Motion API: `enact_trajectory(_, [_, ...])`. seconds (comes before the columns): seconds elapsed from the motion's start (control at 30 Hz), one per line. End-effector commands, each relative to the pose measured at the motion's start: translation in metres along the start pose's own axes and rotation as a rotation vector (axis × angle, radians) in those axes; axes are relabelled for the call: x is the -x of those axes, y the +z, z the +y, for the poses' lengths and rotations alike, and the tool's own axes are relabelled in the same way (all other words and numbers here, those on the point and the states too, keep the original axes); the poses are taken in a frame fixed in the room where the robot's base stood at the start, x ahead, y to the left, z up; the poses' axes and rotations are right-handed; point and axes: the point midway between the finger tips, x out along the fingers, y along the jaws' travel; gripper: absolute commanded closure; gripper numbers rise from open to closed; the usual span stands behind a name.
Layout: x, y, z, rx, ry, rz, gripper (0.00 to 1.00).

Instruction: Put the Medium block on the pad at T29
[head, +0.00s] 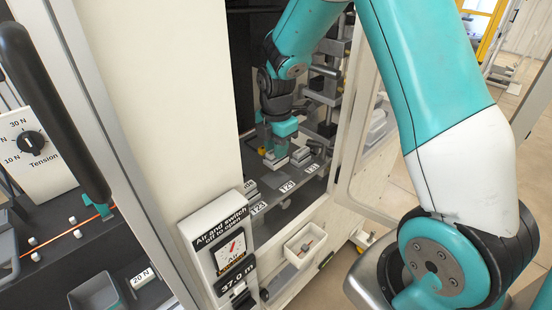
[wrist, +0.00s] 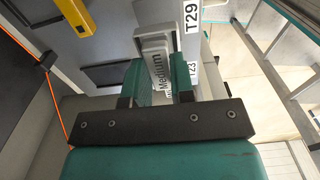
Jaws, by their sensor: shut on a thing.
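My gripper (head: 277,157) is inside the open cabinet, above the shelf, with its fingers pointing down. In the wrist view its two teal fingers (wrist: 158,85) are closed on the sides of the grey Medium block (wrist: 160,62), whose label is readable. In the head view a small pale part of the block (head: 274,162) shows below the fingers. The T29 label (head: 287,187) is on the shelf front between two other labels; it also shows in the wrist view (wrist: 191,17). A bare grey pad (head: 284,176) appears behind it. Contact between block and shelf cannot be told.
The T23 label (head: 259,208) is at the left, with a grey block (head: 250,189) behind it. Pale blocks (head: 300,155) stand at the right behind another label (head: 312,168). The cabinet wall (head: 200,100) and open door frame (head: 352,110) bound the opening.

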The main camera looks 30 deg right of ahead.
Motion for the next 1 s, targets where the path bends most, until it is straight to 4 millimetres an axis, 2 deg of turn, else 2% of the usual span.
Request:
enact_trajectory(0.4, [-0.049,-0.001,0.0,0.001,-0.002,0.0,1.0])
enact_trajectory(0.87, [-0.059,-0.001,0.001,0.001,0.002,-0.001,1.0])
enact_trajectory(0.9, [-0.058,-0.001,0.001,0.001,0.002,-0.001,0.68])
enact_trajectory(0.97, [-0.058,-0.001,0.001,0.001,0.002,0.0,0.54])
enact_trajectory(1.0, [-0.058,0.0,0.001,0.001,0.002,0.0,0.52])
